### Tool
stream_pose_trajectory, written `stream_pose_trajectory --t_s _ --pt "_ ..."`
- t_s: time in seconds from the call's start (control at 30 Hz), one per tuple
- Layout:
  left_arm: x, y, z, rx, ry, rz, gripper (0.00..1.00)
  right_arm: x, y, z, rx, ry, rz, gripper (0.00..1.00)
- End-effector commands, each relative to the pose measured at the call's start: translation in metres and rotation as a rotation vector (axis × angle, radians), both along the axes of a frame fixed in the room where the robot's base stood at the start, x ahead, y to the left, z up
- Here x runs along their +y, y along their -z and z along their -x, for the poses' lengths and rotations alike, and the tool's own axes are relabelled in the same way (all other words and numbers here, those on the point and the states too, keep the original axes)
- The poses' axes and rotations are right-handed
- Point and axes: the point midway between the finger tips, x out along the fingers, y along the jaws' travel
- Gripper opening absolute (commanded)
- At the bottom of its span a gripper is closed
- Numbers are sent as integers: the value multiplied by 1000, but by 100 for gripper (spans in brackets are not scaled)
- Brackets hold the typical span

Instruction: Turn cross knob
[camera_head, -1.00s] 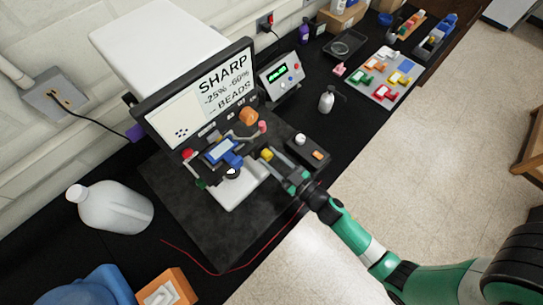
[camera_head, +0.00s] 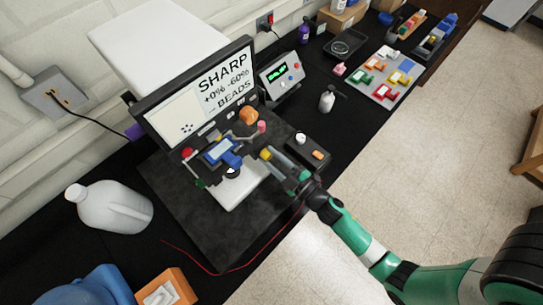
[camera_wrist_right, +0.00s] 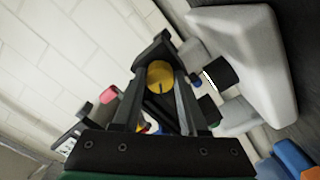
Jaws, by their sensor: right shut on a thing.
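A device with a screen (camera_head: 200,97) reading "SHARP +0% -60% BEADS" stands on a dark mat. Its front carries an orange knob (camera_head: 248,116), a pink knob (camera_head: 262,127) and a yellow knob (camera_head: 265,154). My right gripper (camera_head: 273,156) reaches in from the right and is shut on the yellow knob, whose round, dark-marked face shows between the fingers in the wrist view (camera_wrist_right: 160,74). The pink knob also shows there (camera_wrist_right: 108,95). I cannot make out a cross shape on the held knob. My left gripper is not in view.
A control box with a green display (camera_head: 281,74) stands behind, to the right. A small box with a white knob (camera_head: 301,139) is close to my right gripper. A white jug (camera_head: 110,208) stands at left. A red wire (camera_head: 250,262) crosses the front. The mat's front is clear.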

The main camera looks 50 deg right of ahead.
Motion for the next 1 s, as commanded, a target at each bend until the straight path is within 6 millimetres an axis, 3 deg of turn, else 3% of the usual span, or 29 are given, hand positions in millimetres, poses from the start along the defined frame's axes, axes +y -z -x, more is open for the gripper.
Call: stream_pose_trajectory --t_s 0.33,0.37,0.5,0.83,1.0 --pt "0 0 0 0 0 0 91 0 -1 0 -1 0 1 0" --pt "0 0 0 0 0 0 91 0 -1 0 -1 0 1 46" --pt "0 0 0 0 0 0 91 0 0 0 -1 0 1 71" --pt "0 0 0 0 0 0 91 0 0 2 0 0 0 72" --pt "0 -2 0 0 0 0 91 1 1 26 3 2 -1 72"
